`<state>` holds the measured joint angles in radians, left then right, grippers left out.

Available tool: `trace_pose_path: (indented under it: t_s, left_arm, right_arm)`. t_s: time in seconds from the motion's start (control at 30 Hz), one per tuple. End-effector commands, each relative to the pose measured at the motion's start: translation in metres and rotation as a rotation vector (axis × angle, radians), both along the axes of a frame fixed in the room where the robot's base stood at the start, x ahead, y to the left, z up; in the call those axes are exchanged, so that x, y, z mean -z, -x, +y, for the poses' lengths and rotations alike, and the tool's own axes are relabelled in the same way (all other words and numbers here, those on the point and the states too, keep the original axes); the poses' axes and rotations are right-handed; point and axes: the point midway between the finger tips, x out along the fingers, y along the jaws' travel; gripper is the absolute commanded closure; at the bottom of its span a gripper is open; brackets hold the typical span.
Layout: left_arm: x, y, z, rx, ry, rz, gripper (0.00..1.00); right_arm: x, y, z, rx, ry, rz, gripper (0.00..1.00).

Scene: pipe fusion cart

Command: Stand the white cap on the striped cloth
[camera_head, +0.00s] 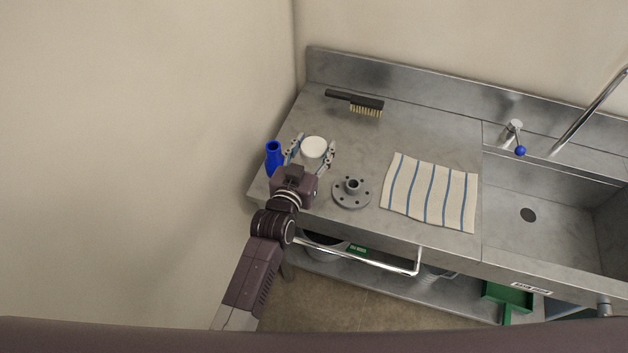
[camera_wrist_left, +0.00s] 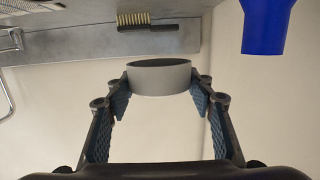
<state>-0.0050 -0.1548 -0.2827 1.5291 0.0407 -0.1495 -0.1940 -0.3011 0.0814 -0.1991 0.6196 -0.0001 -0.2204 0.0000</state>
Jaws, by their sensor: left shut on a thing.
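The white cap (camera_head: 314,147) is between the fingers of my left gripper (camera_head: 311,155), at the left part of the steel counter. In the left wrist view the cap (camera_wrist_left: 160,78) sits between the two fingertips (camera_wrist_left: 160,92), and the gripper is shut on it. I cannot tell whether the cap touches the counter. The striped cloth (camera_head: 432,192), cream with blue stripes, lies flat on the counter to the right of the gripper, near the front edge. Nothing lies on it. My right gripper is not in view.
A grey flange (camera_head: 352,191) stands between my left gripper and the cloth. A blue bottle-shaped piece (camera_head: 273,158) is close left of the gripper. A brush (camera_head: 357,102) lies at the back. A sink (camera_head: 545,215) is right of the cloth. The counter behind the cloth is clear.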

Motion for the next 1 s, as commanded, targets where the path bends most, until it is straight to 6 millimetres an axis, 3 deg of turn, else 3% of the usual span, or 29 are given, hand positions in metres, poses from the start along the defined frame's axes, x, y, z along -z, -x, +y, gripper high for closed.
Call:
trace_pose_path:
  t_s: [0.03,0.33,0.63,0.9,1.0]
  left_arm:
    - [0.017,0.000,0.000,0.000,0.001,0.000,0.68]
    - [0.065,0.000,0.000,0.000,0.002,0.001,0.68]
    - [0.082,0.000,0.000,0.000,0.001,0.000,0.68]
    - [0.113,0.000,0.000,0.000,0.001,0.000,0.68]
    - [0.114,0.000,0.000,0.000,0.001,-0.001,0.68]
  right_arm:
    - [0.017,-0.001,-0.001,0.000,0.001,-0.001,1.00]
    - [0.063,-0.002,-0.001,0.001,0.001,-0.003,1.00]
    - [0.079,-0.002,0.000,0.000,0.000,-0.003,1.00]
    - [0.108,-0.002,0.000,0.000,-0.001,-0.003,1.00]
    - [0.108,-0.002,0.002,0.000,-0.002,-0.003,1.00]
